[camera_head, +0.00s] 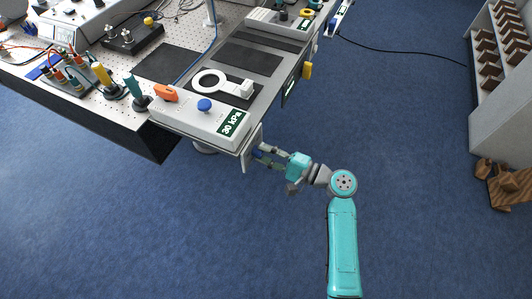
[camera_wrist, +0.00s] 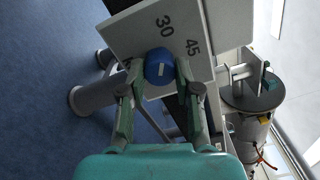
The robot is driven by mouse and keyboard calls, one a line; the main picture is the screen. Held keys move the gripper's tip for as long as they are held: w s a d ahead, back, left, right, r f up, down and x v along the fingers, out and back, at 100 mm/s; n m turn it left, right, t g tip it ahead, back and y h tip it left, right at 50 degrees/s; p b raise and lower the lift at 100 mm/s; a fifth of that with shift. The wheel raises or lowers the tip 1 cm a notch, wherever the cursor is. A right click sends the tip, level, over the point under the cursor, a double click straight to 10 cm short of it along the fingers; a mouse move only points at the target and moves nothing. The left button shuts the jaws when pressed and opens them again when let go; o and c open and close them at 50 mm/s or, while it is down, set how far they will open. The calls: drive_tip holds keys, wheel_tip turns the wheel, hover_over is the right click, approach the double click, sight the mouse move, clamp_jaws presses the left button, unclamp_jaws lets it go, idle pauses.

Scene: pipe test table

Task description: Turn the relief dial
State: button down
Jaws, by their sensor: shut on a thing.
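The relief dial (camera_wrist: 159,66) is a round blue knob with a pale mark on its face. It sits on a white panel (camera_wrist: 200,22) printed with 30 and 45 in the wrist view. My gripper (camera_wrist: 159,72) has one finger on each side of the knob and is shut on it. In the head view my gripper (camera_head: 262,155) reaches the upright panel (camera_head: 250,150) at the table's front corner; the fingers mostly hide the dial there.
Above the panel, a white box (camera_head: 180,119) marked 30 kPa carries another blue knob (camera_head: 204,105) and an orange part (camera_head: 166,93). A white ring (camera_head: 208,83) lies behind it. Shelves (camera_head: 497,75) stand at the right. Blue floor around my arm is clear.

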idle(0.3)
drive_tip(key=c, duration=0.8)
unclamp_jaws()
drive_tip(key=v, duration=1.2)
drive_tip(key=shift+f, duration=0.1)
